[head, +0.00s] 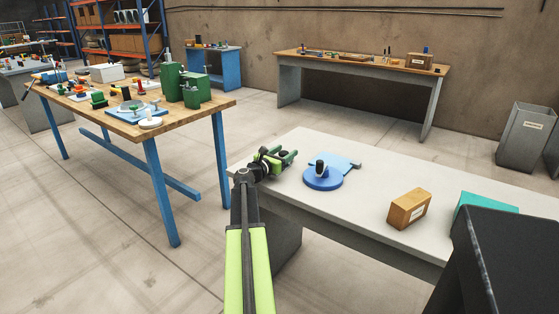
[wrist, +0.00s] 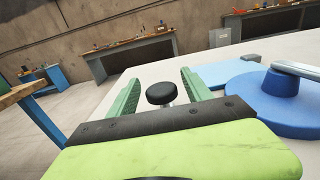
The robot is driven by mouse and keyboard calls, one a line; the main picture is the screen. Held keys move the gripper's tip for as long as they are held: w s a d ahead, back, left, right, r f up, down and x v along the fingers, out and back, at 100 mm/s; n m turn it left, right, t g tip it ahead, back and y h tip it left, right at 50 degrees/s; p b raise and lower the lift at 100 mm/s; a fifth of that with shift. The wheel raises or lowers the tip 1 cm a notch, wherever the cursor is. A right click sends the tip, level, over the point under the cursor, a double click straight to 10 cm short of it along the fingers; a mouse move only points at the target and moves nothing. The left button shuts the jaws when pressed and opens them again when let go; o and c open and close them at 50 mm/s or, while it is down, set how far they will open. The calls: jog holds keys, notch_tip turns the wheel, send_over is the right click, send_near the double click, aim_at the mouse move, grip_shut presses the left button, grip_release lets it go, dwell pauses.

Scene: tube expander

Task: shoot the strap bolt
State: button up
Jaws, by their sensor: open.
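My gripper (head: 279,157) is over the left end of the grey table in the head view. Its two green fingers are open in the wrist view (wrist: 159,80). A round black knob (wrist: 160,93) on a short metal stem shows between the fingers, apart from both. I cannot tell for sure whether it belongs to the strap bolt. To the right of my gripper is a blue round base (head: 323,181) with a grey lever and black grip; it also shows in the wrist view (wrist: 250,112). A light-blue plate (head: 342,163) lies behind it.
The grey table (head: 370,208) also holds a wooden block (head: 409,209) and a teal box (head: 486,202). A wooden-topped bench (head: 205,106) with several tools and green blocks stands at left. Another bench (head: 362,64) stands by the wall. Table surface between the blue base and wooden block is clear.

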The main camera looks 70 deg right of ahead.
aim_at(281, 155)
jog(key=shift+v, duration=2.5)
